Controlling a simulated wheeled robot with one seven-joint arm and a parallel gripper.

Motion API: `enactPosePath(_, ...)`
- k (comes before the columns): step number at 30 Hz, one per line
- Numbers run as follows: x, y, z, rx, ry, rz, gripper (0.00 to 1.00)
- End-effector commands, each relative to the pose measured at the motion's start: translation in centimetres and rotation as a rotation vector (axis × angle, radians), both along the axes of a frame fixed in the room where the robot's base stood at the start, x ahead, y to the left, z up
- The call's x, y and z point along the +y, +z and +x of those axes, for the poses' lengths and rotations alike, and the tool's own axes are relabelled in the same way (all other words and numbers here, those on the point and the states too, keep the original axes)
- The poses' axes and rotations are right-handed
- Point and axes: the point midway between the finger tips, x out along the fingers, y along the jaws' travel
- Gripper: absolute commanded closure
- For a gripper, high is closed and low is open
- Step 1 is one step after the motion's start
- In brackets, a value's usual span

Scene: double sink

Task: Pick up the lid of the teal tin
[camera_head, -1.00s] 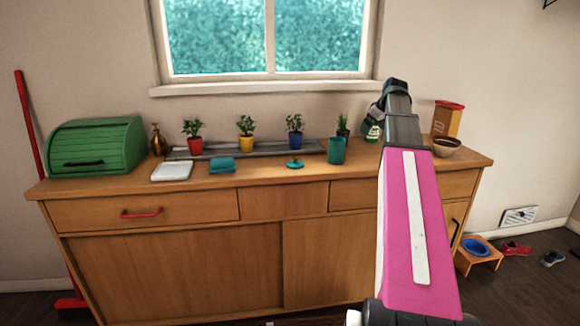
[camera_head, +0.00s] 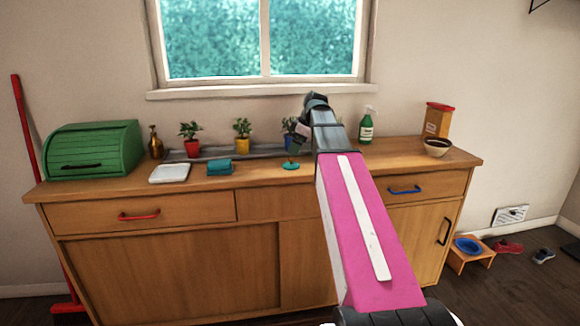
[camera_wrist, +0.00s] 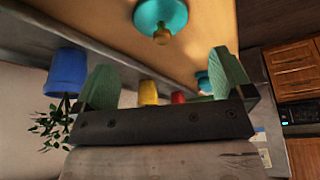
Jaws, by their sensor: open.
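The teal lid (camera_head: 290,166) lies flat on the wooden counter, left of my arm in the head view. In the wrist view, which is upside down, the lid (camera_wrist: 148,14) shows at the top edge, partly cut off, with its tan knob (camera_wrist: 162,36) sticking away from the counter. My gripper (camera_wrist: 160,58) is open, with two green fingers apart and nothing between them. The lid is beyond the fingertips and not touched. In the head view my gripper (camera_head: 295,143) is above and behind the lid, by the blue pot.
Blue (camera_head: 289,141), yellow (camera_head: 243,146) and red (camera_head: 194,148) plant pots stand along the back. A green spray bottle (camera_head: 366,126) and a bowl (camera_head: 437,147) stand right.

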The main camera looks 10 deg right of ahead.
Motion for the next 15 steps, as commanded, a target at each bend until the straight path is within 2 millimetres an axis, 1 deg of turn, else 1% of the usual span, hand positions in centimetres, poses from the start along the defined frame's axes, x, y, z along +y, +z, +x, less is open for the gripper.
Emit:
enactPosePath(1, 0.2, -0.6, 0.0, 0.001, 0.000, 0.000, 0.02)
enactPosePath(8, 0.6, -1.8, 0.1, -0.001, -0.001, 0.000, 0.02)
enactPosePath(11, 1.0, -2.8, 0.1, 0.001, -0.002, 0.000, 0.02)
enactPosePath(15, 1.7, -4.6, 0.2, 0.002, -0.001, 0.000, 0.02)
